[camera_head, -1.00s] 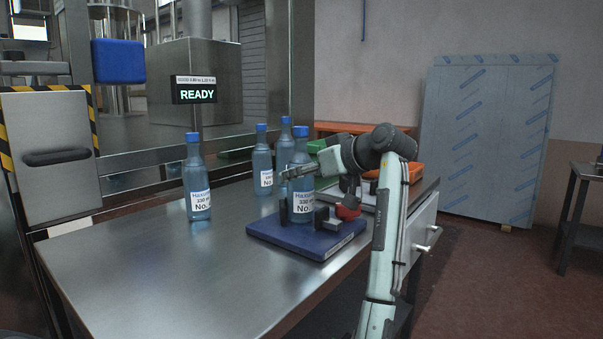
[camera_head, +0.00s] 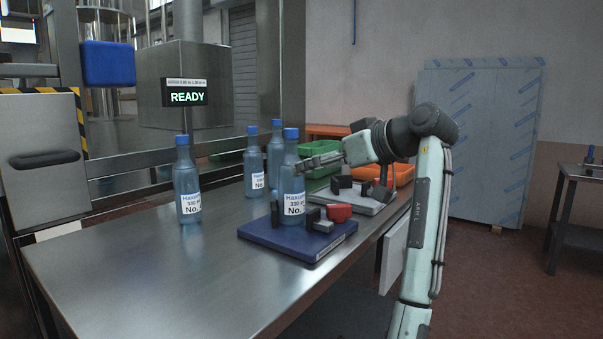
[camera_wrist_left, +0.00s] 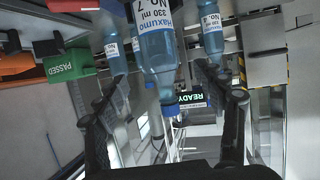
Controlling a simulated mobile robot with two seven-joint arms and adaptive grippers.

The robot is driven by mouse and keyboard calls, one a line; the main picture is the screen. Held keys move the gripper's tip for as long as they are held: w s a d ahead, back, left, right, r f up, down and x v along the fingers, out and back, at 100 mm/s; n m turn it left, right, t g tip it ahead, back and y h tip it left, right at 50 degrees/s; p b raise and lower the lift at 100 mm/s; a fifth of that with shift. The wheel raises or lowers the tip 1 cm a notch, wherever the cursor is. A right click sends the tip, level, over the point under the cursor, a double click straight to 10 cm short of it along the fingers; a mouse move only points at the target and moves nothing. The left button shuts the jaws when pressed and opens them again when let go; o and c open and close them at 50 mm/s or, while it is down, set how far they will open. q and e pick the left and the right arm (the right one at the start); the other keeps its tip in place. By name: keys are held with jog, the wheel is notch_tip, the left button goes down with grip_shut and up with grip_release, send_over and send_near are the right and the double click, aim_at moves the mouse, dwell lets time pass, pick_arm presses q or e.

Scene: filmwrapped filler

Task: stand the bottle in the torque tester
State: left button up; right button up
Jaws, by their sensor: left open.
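A blue-capped bottle (camera_head: 292,185) stands upright on a blue base (camera_head: 260,232), which looks like the torque tester, between black jaw blocks (camera_head: 314,216). A red part (camera_head: 339,212) sits beside them. My left gripper (camera_head: 314,162) is open just right of the bottle's upper part, slightly apart from it as far as I can tell. In the left wrist view, which is upside down, a bottle labelled No. 7 (camera_wrist_left: 156,45) shows between the spread fingers (camera_wrist_left: 168,101). The bottle's foot is partly hidden by the jaws. My right gripper is out of view.
Other bottles stand on the steel bench: one at left (camera_head: 187,185), two behind (camera_head: 254,165) (camera_head: 275,155). A grey plate with black blocks (camera_head: 370,204), a green bin (camera_head: 318,172) and an orange bin (camera_head: 398,176) lie at the right. The front bench is clear. A display (camera_head: 187,98) reads READY.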

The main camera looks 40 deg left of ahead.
pick_arm(q)
jog(key=shift+v, duration=1.8)
dwell(0.6)
